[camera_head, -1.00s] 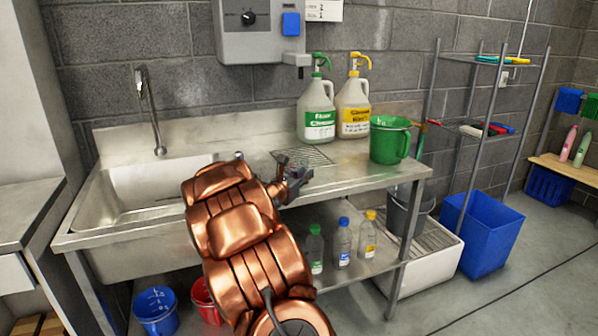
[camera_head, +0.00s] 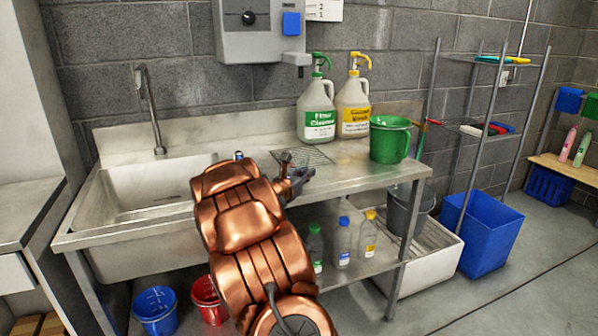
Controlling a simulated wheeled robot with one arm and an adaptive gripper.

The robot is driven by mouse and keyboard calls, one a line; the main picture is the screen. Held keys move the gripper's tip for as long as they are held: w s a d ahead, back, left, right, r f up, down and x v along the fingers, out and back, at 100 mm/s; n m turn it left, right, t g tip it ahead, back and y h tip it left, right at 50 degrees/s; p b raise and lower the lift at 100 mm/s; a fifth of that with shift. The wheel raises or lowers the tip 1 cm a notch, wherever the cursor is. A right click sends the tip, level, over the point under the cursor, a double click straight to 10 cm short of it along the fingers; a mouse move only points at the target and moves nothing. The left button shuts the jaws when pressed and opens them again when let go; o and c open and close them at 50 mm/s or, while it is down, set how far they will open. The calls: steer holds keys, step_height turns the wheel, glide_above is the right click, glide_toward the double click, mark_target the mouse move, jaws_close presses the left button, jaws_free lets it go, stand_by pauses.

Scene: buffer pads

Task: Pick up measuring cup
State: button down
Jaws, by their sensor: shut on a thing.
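My gripper (camera_head: 297,178) is over the steel counter (camera_head: 350,180), right of the sink and in front of the wire grate. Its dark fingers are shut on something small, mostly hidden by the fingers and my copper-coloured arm. I take it to be the measuring cup, but its shape cannot be made out. I cannot tell whether it touches the counter.
A green bucket (camera_head: 389,140), a green-labelled jug (camera_head: 317,112) and a yellow-labelled jug (camera_head: 353,108) stand on the counter. The sink (camera_head: 150,185) is at left. Several bottles stand on the lower shelf. A blue bin (camera_head: 482,235) is on the floor at right.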

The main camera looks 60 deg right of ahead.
mark_target(306, 167)
steer(key=shift+r, duration=0.2)
steer(key=shift+r, duration=1.5)
steer(key=shift+a+r, duration=0.15)
steer(key=shift+r, duration=0.15)
steer(key=s+a+r, duration=0.1)
steer(key=a, duration=1.4)
steer(key=shift+s+a, duration=0.2)
steer(key=shift+s, duration=0.2)
steer(key=shift+a, duration=0.1)
steer(key=c, duration=1.7)
jaws_free()
jaws_close()
